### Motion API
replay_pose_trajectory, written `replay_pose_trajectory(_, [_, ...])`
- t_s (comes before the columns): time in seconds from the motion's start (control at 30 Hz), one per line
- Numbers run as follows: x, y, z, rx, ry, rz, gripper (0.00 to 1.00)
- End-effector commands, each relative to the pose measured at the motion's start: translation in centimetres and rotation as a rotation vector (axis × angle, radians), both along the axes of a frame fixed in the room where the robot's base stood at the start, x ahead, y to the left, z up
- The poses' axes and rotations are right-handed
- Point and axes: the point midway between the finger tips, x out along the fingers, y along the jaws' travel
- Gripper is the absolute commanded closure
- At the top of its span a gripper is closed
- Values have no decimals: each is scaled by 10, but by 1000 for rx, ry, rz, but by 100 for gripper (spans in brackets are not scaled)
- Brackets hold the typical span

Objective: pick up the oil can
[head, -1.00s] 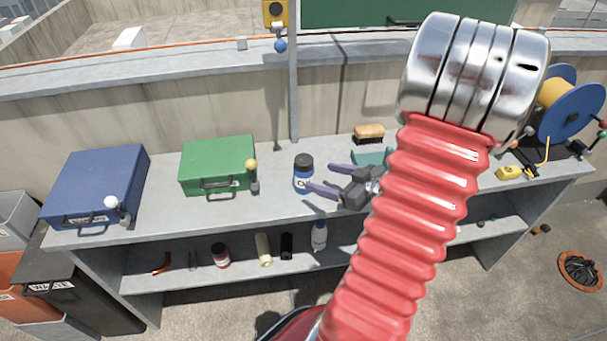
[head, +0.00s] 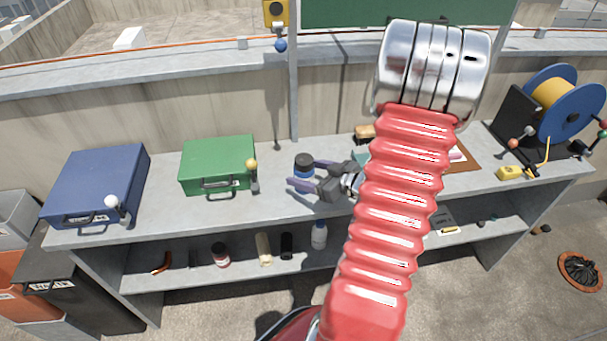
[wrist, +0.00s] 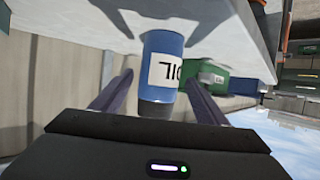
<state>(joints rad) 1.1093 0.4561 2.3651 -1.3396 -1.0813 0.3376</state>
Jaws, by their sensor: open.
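The oil can (head: 304,164) is a blue cylinder with a dark cap and a white label, standing on the bench top. In the head view my gripper (head: 296,174) partly covers it. In the wrist view the oil can (wrist: 163,66) shows with its "OIL" label, between the two purple fingers of my gripper (wrist: 157,88). The fingers are open, one on each side of the can, and the picture shows no clear contact. The can's lower body is hidden in the head view.
A green case (head: 217,165) with a yellow-knobbed lever stands left of the can, and a blue case (head: 97,186) stands further left. A cable reel (head: 570,100) stands at the right end. The shelf below holds several bottles.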

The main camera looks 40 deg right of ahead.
Motion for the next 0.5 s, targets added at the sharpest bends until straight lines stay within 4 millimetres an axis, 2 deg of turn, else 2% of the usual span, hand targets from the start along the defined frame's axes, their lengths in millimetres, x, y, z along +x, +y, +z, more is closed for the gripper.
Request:
replay_pose_trajectory(0.17, [7, 1, -4, 2, 0, 1, 32])
replay_pose_trajectory(0.5, [43, 2, -22, 1, 1, 1, 32])
